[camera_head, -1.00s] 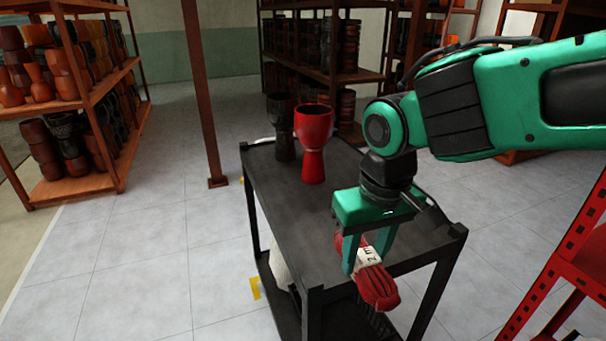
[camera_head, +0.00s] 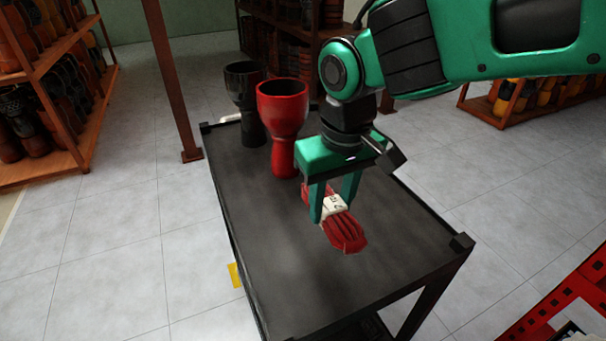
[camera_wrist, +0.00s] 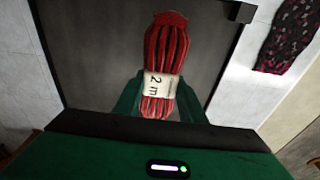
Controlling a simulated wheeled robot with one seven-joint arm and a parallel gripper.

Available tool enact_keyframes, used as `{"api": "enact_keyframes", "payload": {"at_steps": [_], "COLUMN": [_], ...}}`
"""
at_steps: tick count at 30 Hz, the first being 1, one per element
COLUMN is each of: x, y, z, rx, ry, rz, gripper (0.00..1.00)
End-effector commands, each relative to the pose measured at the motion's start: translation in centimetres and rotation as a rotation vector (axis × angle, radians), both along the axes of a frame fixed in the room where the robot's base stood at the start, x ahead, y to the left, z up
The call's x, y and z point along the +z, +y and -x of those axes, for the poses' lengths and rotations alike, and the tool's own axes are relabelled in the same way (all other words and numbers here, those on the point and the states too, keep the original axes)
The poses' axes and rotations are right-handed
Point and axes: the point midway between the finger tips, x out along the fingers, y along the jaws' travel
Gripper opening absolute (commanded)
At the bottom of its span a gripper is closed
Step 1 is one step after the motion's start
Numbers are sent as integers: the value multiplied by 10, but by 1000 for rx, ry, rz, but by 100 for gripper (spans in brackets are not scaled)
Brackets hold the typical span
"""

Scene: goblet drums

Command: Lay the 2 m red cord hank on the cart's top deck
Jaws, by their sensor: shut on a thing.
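The red cord hank (camera_head: 347,234) has a white band marked "2 m". My green gripper (camera_head: 336,203) is shut on it around the band, and the hank hangs over the cart's dark top deck (camera_head: 290,273). Whether the hank touches the deck I cannot tell. In the wrist view the hank (camera_wrist: 166,52) points away from my gripper (camera_wrist: 158,97), with the label readable and the deck (camera_wrist: 95,50) behind it.
A red goblet drum (camera_head: 283,115) and a dark goblet drum (camera_head: 243,100) stand at the deck's far end. The front of the deck is bare. A red rack (camera_head: 560,300) stands at lower right. A brown post (camera_head: 170,75) rises left of the cart.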

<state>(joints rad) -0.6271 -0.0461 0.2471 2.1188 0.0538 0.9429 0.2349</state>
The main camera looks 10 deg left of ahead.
Motion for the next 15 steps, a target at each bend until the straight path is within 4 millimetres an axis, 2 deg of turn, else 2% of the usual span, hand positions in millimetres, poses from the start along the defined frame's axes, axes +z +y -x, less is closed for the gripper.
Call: {"api": "enact_keyframes", "payload": {"at_steps": [9, 15], "x": [-1, -18], "y": [0, -19], "z": [-1, -19], "rx": [2, -1], "ry": [0, 3], "rz": [0, 2], "gripper": [14, 14]}}
